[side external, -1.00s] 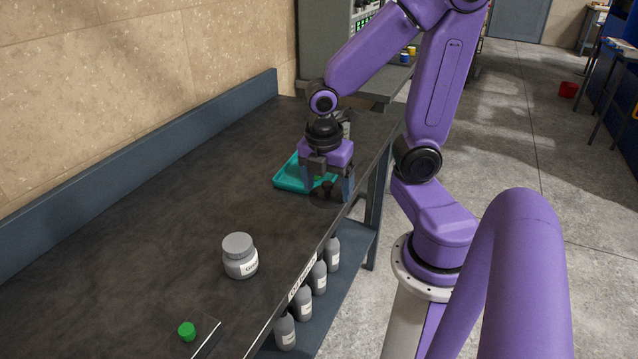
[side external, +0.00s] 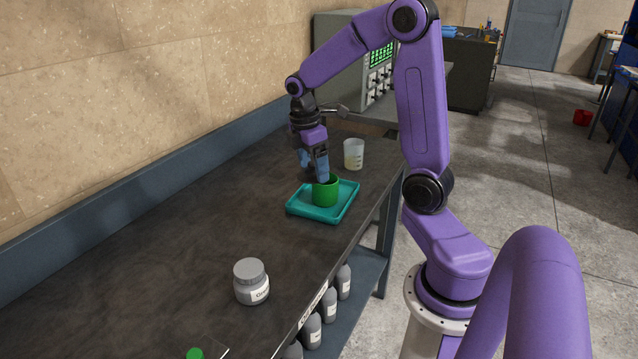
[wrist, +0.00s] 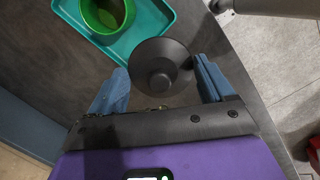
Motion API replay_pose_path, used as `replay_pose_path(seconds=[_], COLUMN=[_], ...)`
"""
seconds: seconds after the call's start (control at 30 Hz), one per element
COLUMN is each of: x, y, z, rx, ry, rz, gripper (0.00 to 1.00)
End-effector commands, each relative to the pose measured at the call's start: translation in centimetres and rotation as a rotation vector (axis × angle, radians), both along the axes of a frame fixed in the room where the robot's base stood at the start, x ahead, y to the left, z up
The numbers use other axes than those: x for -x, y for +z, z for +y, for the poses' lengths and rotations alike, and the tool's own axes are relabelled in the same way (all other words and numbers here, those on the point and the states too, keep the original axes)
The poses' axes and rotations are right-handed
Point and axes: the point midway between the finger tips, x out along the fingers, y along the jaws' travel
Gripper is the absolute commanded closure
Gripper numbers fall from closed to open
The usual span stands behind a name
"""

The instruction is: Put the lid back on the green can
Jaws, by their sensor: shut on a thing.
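The green can (side external: 326,191) stands upright and open on the teal tray (side external: 345,204). In the wrist view the can (wrist: 107,14) shows at the upper left, its mouth uncovered. My gripper (side external: 313,172) is above the tray, beside and slightly behind the can. In the wrist view my gripper (wrist: 164,82) is shut on the dark round lid (wrist: 161,59), which sits between the two blue fingers with its knob toward the camera. The lid is apart from the can.
A translucent beaker (side external: 354,153) stands behind the tray. A grey jar (side external: 251,282) is nearer on the bench, and a small green thing (side external: 195,353) shows at the bottom edge. Grey instruments stand at the back. The bench between jar and tray is clear.

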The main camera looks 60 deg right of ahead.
Motion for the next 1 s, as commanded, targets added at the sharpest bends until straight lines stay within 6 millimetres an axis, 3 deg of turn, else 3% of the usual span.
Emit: replay_pose_path(seconds=[0.2,0.4,0.67,1.0], x=[-1.8,-2.1,-2.1,-2.1], y=[-0.1,-0.2,-0.7,-3.4], z=[-6.3,-10.0,-11.1,-11.1], rx=[-0.001,0.000,-0.001,-0.001], ry=[-0.161,-0.246,-0.271,-0.270], rz=[0.001,0.000,0.001,0.003], gripper=[0.47,0.47,0.47,0.47])
